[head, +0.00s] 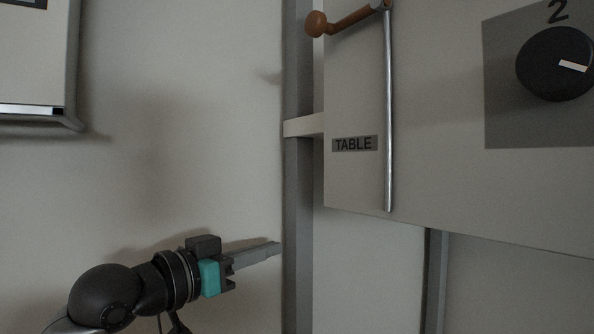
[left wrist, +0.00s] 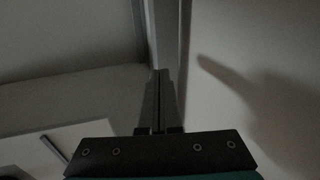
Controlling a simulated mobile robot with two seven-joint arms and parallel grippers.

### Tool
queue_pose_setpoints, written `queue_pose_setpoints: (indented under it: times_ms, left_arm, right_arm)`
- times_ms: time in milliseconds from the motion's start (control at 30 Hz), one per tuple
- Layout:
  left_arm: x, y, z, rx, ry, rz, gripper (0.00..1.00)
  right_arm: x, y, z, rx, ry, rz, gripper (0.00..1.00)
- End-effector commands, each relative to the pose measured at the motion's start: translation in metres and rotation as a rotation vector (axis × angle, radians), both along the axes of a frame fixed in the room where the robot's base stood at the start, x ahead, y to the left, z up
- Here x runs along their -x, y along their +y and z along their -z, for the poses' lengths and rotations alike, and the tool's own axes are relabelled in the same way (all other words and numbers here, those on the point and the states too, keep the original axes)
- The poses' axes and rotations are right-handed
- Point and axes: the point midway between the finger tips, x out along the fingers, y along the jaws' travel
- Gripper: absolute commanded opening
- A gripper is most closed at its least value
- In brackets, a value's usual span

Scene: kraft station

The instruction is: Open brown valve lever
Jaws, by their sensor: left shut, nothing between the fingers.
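The brown valve lever (head: 350,20) is at the top of the head view, with a round knob at its left end. It joins the top of a thin metal rod that hangs down the panel. A "TABLE" label (head: 355,144) is on the panel to the left of the rod. My left gripper (head: 278,246) is at the lower middle, shut and empty, pointing right. It is well below and left of the lever, apart from it. In the left wrist view its closed fingers (left wrist: 160,85) point at a vertical post. My right gripper is not in view.
A grey vertical post (head: 298,220) stands just beyond my left fingertips. The grey panel (head: 430,150) fills the upper right and carries a black knob (head: 555,64) marked 2. A white box (head: 35,55) is at the upper left. The wall between is bare.

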Motion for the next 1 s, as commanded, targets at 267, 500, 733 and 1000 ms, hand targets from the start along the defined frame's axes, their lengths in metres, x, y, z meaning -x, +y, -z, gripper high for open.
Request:
queue_pose_setpoints:
  times_ms: [267,500,733,1000]
  left_arm:
    - [0.037,0.003,-0.124,0.077,-0.187,0.096,0.00]
    - [0.091,0.009,-0.219,0.144,-0.330,0.184,0.00]
    - [0.143,0.016,-0.280,0.196,-0.427,0.250,0.00]
    - [0.167,0.020,-0.303,0.220,-0.466,0.281,0.00]
  right_arm:
    - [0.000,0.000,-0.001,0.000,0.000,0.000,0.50]
    - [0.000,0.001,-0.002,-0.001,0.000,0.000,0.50]
    - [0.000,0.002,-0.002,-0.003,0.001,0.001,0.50]
    - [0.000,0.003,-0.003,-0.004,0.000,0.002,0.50]
